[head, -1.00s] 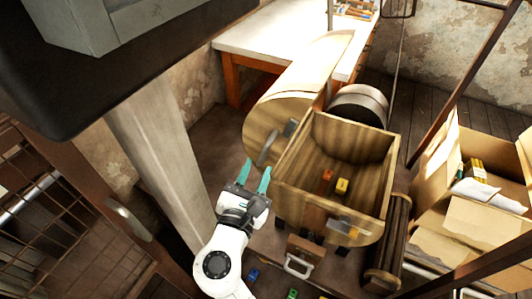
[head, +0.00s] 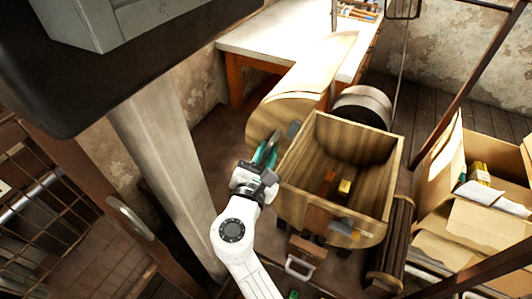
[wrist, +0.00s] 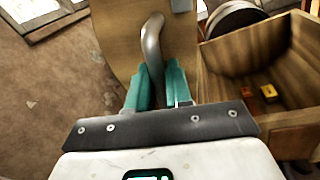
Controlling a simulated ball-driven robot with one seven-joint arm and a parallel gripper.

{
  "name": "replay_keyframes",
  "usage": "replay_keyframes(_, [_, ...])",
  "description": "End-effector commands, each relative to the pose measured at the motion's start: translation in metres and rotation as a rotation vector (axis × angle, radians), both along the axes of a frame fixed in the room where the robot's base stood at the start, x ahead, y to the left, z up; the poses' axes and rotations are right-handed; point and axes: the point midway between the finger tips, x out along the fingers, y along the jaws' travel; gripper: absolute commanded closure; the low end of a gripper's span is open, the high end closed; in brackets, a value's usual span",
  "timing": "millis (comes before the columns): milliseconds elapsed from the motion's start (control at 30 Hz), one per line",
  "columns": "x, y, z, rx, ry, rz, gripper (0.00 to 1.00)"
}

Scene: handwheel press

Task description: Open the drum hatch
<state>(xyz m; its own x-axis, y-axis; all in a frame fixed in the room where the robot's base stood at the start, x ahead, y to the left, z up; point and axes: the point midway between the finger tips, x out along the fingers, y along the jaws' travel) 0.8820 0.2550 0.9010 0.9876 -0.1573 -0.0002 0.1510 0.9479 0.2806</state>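A curved grey metal handle (wrist: 152,42) stands out from that panel. In the head view the handle is mostly hidden by my fingers. My gripper (wrist: 160,88) has its two teal fingers close together, one on each side of the handle's lower end, closed on it. It also shows in the head view (head: 266,153), at the drum's front.
The open bin (head: 380,200) right of my gripper holds an orange and a yellow block (head: 345,187). A cardboard box (head: 462,215) stands at the right and a white table (head: 285,42) behind. A pale post (head: 165,170) is close on the left.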

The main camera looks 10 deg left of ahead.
Motion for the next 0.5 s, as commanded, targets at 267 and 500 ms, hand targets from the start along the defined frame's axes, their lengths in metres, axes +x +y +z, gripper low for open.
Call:
replay_keyframes(267, [-0.0002, 0.0000, -0.0002, 0.000, 0.000, 0.000, 1.00])
replay_keyframes(500, [-0.0003, 0.0000, -0.0003, -0.001, 0.000, 0.000, 1.00])
